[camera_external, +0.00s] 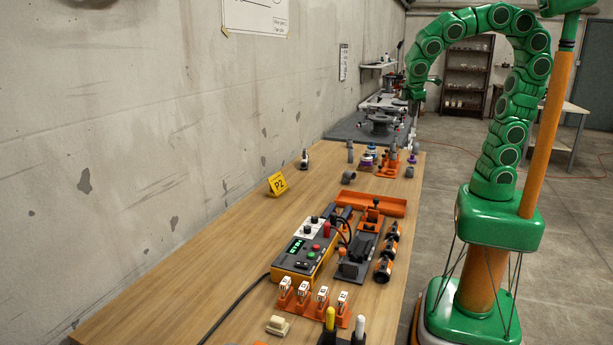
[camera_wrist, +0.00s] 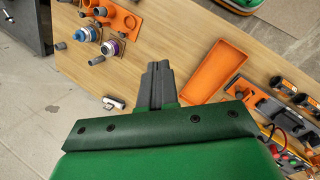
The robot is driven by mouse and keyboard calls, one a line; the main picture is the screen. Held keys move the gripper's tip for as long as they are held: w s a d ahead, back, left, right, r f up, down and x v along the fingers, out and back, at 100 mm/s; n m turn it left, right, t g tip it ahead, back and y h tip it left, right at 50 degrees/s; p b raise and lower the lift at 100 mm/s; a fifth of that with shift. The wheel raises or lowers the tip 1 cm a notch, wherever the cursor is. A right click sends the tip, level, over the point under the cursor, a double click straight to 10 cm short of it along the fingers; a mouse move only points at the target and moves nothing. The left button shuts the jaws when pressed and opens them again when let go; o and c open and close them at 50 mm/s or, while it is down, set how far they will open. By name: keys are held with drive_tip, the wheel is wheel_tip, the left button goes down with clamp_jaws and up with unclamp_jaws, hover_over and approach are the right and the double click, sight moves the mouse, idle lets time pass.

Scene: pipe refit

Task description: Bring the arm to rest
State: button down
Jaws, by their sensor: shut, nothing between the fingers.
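My green arm arches up from its base at the right in the outside view and bends over toward the workbench. My gripper (camera_external: 414,92) hangs at the arm's end, high above the far part of the bench. In the wrist view my gripper (camera_wrist: 157,70) points down over the bench, its dark fingers shut together with nothing between them. It touches nothing that I can see. The wooden bench (camera_external: 200,285) runs along the wall to the left of my base.
An orange tray (camera_external: 385,205) lies across the bench. Pipe fittings and an orange holder (camera_external: 388,168) are at the bench's far end. The bench's left front is mostly clear.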

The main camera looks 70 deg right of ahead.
drive_tip(key=s+f+m+g+y, duration=0.1)
drive_tip(key=s+f+m+y, duration=0.1)
drive_tip(key=s, duration=0.6)
drive_tip(key=s+f+m+g+y, duration=0.1)
drive_tip(key=s+f+m+y, duration=0.1)
drive_tip(key=s+f+m, duration=0.3)
drive_tip(key=s, duration=0.4)
drive_tip(key=shift+s+a+f+y, duration=0.15)
drive_tip(key=shift+a+f+y, duration=0.05)
drive_tip(key=shift+a+y, duration=0.15)
drive_tip(key=shift+a, duration=0.1)
